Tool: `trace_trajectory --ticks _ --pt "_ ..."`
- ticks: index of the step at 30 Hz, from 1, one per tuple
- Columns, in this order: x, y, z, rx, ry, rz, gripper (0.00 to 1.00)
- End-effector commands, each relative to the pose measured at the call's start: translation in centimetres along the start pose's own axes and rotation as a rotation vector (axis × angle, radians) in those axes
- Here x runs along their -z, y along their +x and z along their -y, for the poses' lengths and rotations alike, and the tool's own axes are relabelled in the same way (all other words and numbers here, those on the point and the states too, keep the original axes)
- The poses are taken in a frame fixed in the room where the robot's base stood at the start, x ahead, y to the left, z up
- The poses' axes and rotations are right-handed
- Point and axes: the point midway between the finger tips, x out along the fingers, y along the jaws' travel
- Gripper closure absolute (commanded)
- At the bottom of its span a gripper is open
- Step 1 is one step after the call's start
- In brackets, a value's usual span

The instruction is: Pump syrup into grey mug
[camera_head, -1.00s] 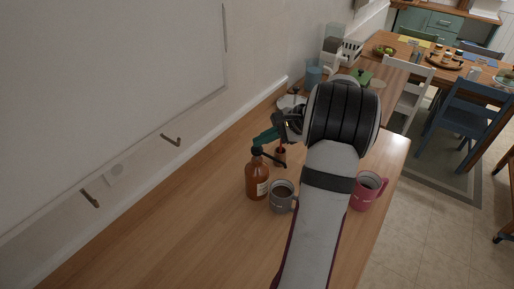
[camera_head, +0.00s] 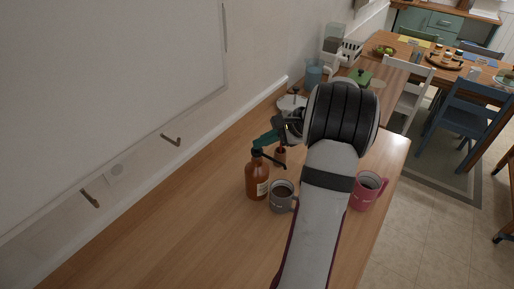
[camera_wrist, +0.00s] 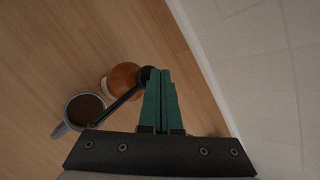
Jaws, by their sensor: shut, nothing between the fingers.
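The amber syrup bottle (camera_head: 257,181) with a black pump stands upright on the wooden counter. Its spout points right, toward the grey mug (camera_head: 281,201), which holds dark liquid. In the wrist view the bottle (camera_wrist: 122,80) is partly hidden by its pump and my fingers, and the spout reaches over the edge of the grey mug (camera_wrist: 84,108). My gripper (camera_head: 259,144) has green fingers that are shut and empty, with their tips at the top of the pump head. In the wrist view the shut fingers (camera_wrist: 159,74) overlap the pump head; I cannot tell whether they touch it.
A pink mug (camera_head: 367,190) stands to the right of my arm near the counter's edge. A small brown container (camera_head: 280,156) stands behind the pump. A pale lidded pot (camera_head: 291,104) is farther back. The counter's front left (camera_head: 170,235) is clear.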

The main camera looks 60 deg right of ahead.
Motion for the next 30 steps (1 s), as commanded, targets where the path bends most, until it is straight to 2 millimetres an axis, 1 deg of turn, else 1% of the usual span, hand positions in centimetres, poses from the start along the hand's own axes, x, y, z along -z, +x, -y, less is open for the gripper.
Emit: trace_trajectory --ticks 30 --pt "0.65 0.89 -0.67 -0.001 0.001 0.000 1.00"
